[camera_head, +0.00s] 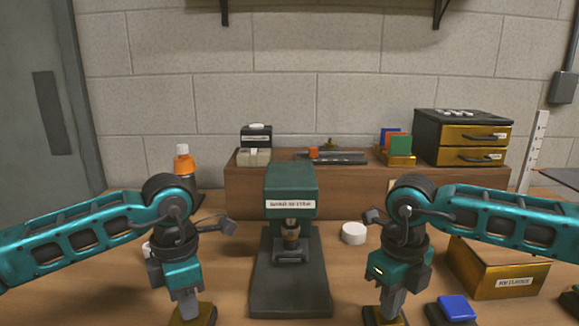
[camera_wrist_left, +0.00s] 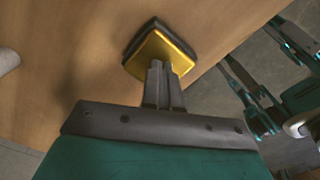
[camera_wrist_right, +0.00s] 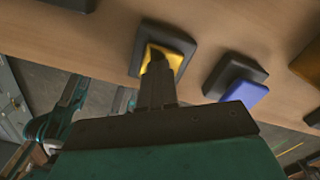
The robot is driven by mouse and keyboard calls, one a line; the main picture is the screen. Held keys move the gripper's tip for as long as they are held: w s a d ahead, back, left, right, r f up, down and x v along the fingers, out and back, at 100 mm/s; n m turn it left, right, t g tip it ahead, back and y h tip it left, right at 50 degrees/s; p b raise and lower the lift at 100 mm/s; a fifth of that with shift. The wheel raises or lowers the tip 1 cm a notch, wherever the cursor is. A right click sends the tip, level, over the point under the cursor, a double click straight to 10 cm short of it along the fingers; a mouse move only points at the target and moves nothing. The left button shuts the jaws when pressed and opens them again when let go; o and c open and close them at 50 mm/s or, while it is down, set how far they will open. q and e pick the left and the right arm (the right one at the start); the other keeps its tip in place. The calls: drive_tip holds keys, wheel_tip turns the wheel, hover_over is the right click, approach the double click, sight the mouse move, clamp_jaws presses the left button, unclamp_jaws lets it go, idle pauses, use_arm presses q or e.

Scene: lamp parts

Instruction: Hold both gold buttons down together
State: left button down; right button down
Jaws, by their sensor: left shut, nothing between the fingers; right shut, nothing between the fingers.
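The left gold button (camera_wrist_left: 172,50) sits in a dark square base and shows partly in the head view (camera_head: 205,313). My left gripper (camera_wrist_left: 158,65) is shut and empty, its tips over this button; I cannot tell if they touch. The gold top looks raised from its base. The right gold button (camera_wrist_right: 173,58) sits in a similar base, mostly hidden in the head view (camera_head: 371,317). My right gripper (camera_wrist_right: 156,58) is shut and empty, its tips at this button, seemingly touching. This gold top looks lower in its base.
A blue button (camera_head: 457,307) stands right of the right gold button. A green press (camera_head: 290,180) on a dark base stands between my arms. A white puck (camera_head: 354,233) lies right of it. A gold box (camera_head: 490,275) is at the right. A shelf with drawers (camera_head: 462,140) stands behind.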

use_arm(q)
drive_tip(key=shift+s+f, duration=0.1)
drive_tip(key=shift+f, duration=0.2)
use_arm(e)
drive_tip(key=shift+r, duration=3.4)
use_arm(q)
drive_tip(key=shift+r, duration=0.1)
